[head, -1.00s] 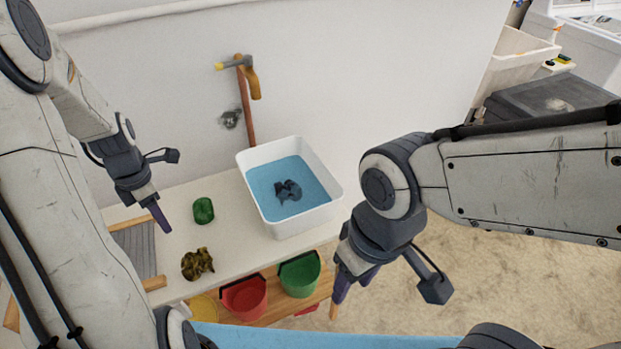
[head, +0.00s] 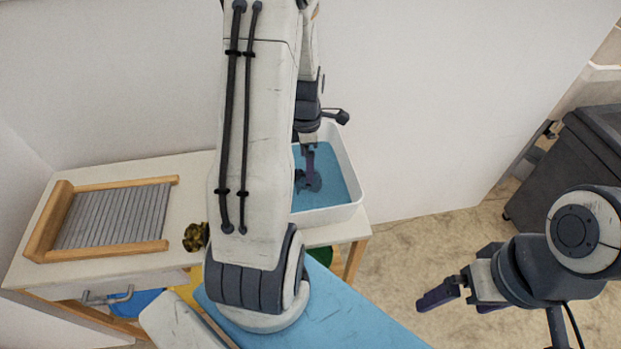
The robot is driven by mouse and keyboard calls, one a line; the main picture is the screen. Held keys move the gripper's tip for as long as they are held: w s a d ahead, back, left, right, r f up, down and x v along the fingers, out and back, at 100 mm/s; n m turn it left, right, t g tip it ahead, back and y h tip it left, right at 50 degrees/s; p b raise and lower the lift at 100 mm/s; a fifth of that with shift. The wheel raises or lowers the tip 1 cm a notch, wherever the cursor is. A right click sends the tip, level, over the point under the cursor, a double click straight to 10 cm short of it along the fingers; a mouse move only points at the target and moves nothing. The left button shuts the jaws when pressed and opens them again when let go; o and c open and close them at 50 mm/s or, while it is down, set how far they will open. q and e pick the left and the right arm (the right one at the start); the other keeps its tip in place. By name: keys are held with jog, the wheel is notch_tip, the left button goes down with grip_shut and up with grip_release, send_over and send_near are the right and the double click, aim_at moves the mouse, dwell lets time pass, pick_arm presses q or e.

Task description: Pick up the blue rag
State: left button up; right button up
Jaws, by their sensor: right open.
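The rag (head: 313,184) is a dark blue-grey crumpled lump in the light blue water of the white basin (head: 351,173), which stands on the right end of the table. My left arm crosses the middle of the view. My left gripper (head: 308,162) points down into the basin, right above or at the rag. My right gripper (head: 456,298) is open and empty at the lower right, over the floor, away from the table.
A washboard (head: 115,216) in a wooden frame lies on the left of the white table (head: 189,185). A mottled olive-brown rag (head: 194,237) lies beside my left arm, partly hidden. A dark bin (head: 572,160) stands at the right. Floor between table and bin is clear.

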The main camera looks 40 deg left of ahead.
pick_arm(q)
jog(key=f, duration=0.5)
jog(key=shift+s+d+f, duration=0.2)
jog(key=shift+f, duration=0.15)
jog(key=shift+c, duration=0.3)
jog(key=c, duration=1.1)
